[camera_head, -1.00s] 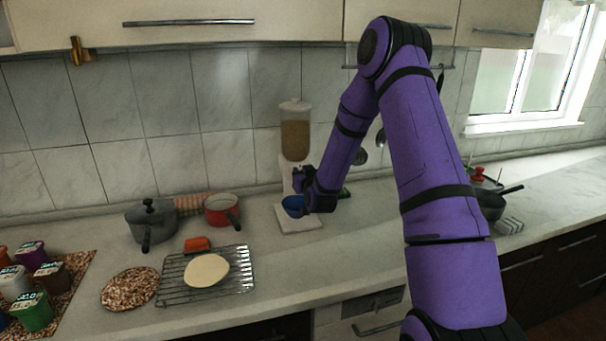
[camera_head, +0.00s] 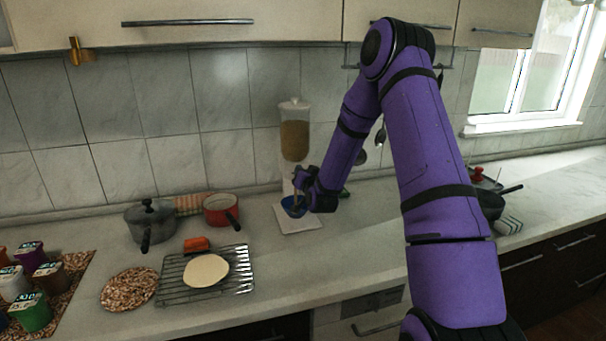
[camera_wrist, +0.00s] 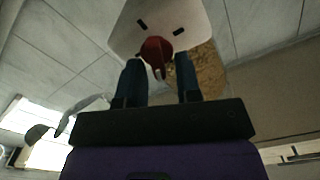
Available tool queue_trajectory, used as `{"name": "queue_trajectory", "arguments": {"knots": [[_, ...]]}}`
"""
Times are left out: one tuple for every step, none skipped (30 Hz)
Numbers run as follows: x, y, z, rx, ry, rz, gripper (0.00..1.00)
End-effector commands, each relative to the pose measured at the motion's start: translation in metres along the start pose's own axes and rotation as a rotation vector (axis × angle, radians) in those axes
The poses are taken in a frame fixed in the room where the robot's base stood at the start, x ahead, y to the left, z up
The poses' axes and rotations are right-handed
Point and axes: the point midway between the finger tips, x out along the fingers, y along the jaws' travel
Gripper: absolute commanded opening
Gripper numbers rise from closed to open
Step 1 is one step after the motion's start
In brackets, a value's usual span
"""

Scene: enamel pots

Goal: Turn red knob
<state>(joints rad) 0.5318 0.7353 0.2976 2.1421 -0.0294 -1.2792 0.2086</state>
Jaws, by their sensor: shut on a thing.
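The red knob (camera_wrist: 157,50) is on the white front of the dispenser, between the two fingertips of my gripper (camera_wrist: 159,65) in the wrist view. My gripper is shut on it. In the head view my gripper (camera_head: 300,182) is at the dispenser's front and hides the knob. The dispenser has a clear container (camera_head: 294,140) of brownish grain above a white base (camera_head: 298,220). A blue bowl (camera_head: 291,206) stands on the base, partly hidden by my wrist. A faint tan streak shows just above the bowl; I cannot tell for sure what it is.
A grey pot (camera_head: 150,220) and a red pan (camera_head: 220,210) stand on the counter to the left. A wire rack (camera_head: 176,291) with a pale flat round on it is in front. More pots (camera_head: 490,203) stand to the right.

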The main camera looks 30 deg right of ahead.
Motion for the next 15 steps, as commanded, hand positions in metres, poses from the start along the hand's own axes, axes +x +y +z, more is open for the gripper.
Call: {"name": "queue_trajectory", "arguments": {"knots": [[-0.0002,0.0014,0.0000,0.043,0.000,0.001,0.08],[-0.0002,0.0019,0.0000,0.072,0.000,0.001,0.08],[-0.0002,0.0024,0.0001,0.110,0.000,0.001,0.08],[-0.0002,0.0028,0.0002,0.139,0.000,0.001,0.08],[-0.0002,0.0032,0.0004,0.167,0.000,0.001,0.08],[-0.0002,0.0038,0.0006,0.205,0.000,0.001,0.08],[-0.0002,0.0044,0.0007,0.234,0.000,0.002,0.08],[-0.0002,0.0050,0.0008,0.262,0.000,0.002,0.08],[-0.0003,0.0058,0.0009,0.301,0.000,0.003,0.08],[-0.0003,0.0062,0.0011,0.329,0.000,0.003,0.08],[-0.0003,0.0066,0.0013,0.358,0.000,0.003,0.08],[-0.0003,0.0070,0.0017,0.396,0.000,0.003,0.08],[-0.0003,0.0074,0.0019,0.424,0.000,0.003,0.08],[-0.0003,0.0079,0.0021,0.453,0.000,0.003,0.08],[-0.0003,0.0086,0.0023,0.491,0.000,0.003,0.08]]}}
